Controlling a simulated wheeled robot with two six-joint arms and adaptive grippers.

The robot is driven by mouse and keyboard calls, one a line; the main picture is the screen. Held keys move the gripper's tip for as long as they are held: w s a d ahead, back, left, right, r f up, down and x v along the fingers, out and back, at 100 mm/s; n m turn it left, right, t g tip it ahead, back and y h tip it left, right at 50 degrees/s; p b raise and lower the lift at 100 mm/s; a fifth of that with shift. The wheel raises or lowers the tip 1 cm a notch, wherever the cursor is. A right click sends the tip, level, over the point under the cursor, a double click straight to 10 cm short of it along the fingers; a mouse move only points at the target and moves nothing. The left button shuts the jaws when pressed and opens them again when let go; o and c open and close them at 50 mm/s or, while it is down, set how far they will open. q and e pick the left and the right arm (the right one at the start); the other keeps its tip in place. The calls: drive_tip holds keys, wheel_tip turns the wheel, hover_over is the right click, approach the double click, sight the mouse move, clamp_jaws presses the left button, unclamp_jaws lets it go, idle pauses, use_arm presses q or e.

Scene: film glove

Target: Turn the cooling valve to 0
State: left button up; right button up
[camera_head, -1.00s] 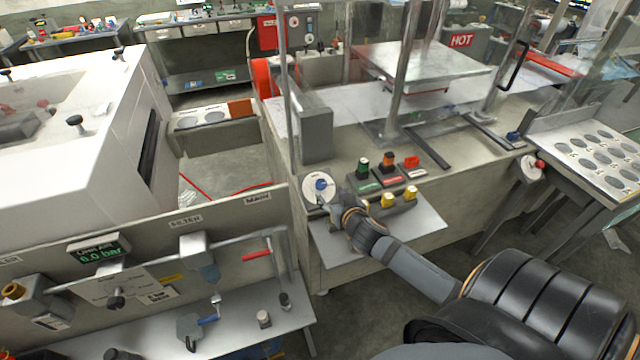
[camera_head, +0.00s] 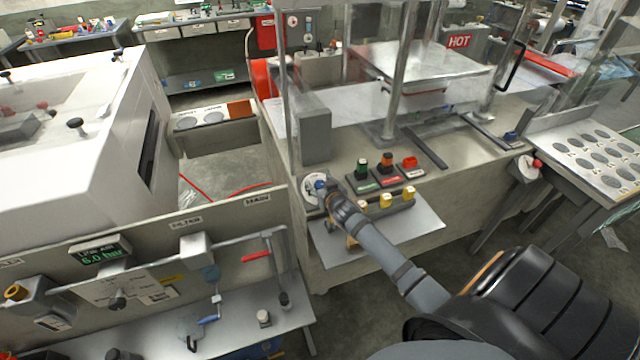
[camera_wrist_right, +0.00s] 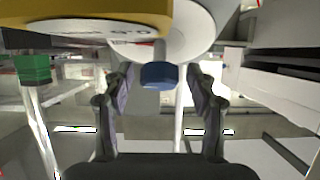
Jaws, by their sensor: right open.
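The cooling valve appears as a white round dial (camera_head: 310,189) with a blue knob (camera_head: 320,185) on the front of the machine. In the wrist view the blue knob (camera_wrist_right: 159,76) sits on a short stem below the pale disc (camera_wrist_right: 195,28). My right gripper (camera_head: 331,193) is at the dial, partly covering its right side. In the wrist view my right gripper (camera_wrist_right: 160,82) is open, with one finger on each side of the knob and visible gaps between. The knob's setting cannot be read. My left gripper is not in view.
A grey shelf (camera_head: 410,229) juts out below. A grey post (camera_head: 315,136) stands above the dial. A bench with pipework (camera_head: 250,309) is lower left.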

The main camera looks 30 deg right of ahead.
drive_tip(key=shift+c, duration=0.3)
drive_tip(key=c, duration=1.1)
